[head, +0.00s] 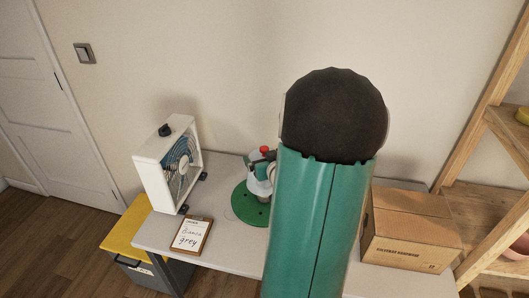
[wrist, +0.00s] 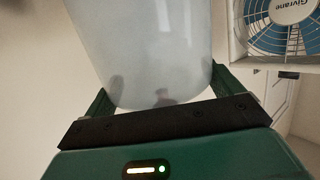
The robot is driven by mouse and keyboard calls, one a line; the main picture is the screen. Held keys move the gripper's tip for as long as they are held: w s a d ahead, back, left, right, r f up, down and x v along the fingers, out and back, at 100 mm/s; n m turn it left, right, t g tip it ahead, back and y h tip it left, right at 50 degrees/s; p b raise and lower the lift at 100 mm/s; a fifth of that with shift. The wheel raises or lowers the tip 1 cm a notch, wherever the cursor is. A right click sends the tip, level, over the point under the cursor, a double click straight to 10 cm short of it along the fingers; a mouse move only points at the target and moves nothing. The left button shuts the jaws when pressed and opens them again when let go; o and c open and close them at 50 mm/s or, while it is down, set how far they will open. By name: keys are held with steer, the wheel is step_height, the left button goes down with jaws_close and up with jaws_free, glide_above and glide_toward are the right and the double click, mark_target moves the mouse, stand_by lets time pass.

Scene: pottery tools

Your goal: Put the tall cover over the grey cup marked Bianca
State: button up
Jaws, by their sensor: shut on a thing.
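My gripper (wrist: 158,95) is shut on a tall cover (wrist: 145,50), a pale translucent cylinder that fills the upper middle of the wrist view, with one green finger at each side. Blurred dark shapes show through its lower part. In the head view a clipboard (head: 190,236) reading "Bianca grey" lies on the table. Right of it is a round green base (head: 246,206) with a pale object (head: 259,186) on it and a red knob (head: 264,150) above. My arm hides part of these. I cannot make out a cup marked Bianca.
A white box fan (head: 153,172) stands at the table's left and shows in the wrist view (wrist: 285,30). A cardboard box (head: 408,230) sits at the right, beside a wooden shelf (head: 485,140). A yellow-lidded bin (head: 128,230) stands off the table's left edge.

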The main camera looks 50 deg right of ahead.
step_height(320, 180, down, 7)
stand_by(0.8)
steer(key=shift+s, duration=0.1)
steer(key=o, duration=0.7)
